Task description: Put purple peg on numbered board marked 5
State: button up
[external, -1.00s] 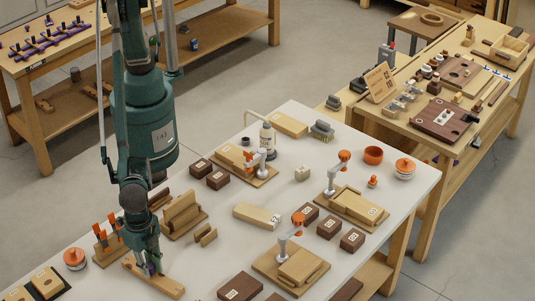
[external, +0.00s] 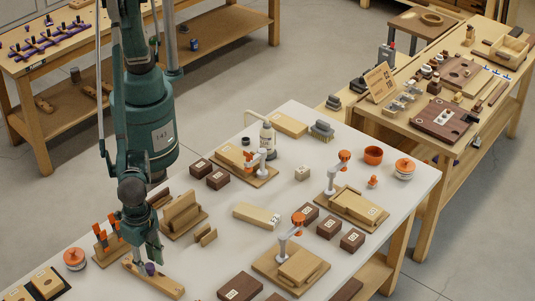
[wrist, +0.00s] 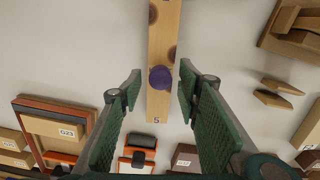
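The purple peg (external: 150,268) stands on a long, narrow light-wood board (external: 170,289) at the near left of the white table. In the wrist view the peg (wrist: 161,77) is seen from above as a round purple top near the end of the board (wrist: 164,33) marked "5". Whether it is fully seated in a hole cannot be told. My gripper (external: 147,257) is just above the peg. In the wrist view my gripper (wrist: 160,82) is open, its green-padded fingers apart on both sides of the peg with gaps, not touching it.
A wooden stand (external: 183,219) and small wood pieces (external: 205,235) are near the board. Orange-handled tools (external: 113,226) and an orange-topped jar (external: 75,259) stand at its left. Dark numbered blocks (external: 240,287) lie to the right. Bare table surrounds the board's right side.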

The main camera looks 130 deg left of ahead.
aim_at(150, 265)
notch_tip(150, 265, up, 10)
jog(key=shift+f+p, duration=0.2)
jog(key=shift+p, duration=0.2)
dwell(0.4)
jog(key=shift+a, duration=0.1)
jog(key=s+a+r+t, duration=0.1)
jog(key=s+a+r, duration=0.1)
jog(key=a+r, duration=0.7)
jog(key=s+a+r+m+t+h, duration=0.1)
jog(key=s+a+r, duration=0.3)
jog(key=a, duration=0.9)
jog(key=s+a+r+t, duration=0.1)
jog(key=a+r, duration=0.7)
jog(key=a, duration=0.3)
jog(key=s+a+f+m+t+y, duration=0.1)
jog(key=s+a+t, duration=0.3)
jog(key=s+a, duration=1.9)
jog(key=shift+a+f, duration=0.45)
jog(key=shift+f, duration=0.05)
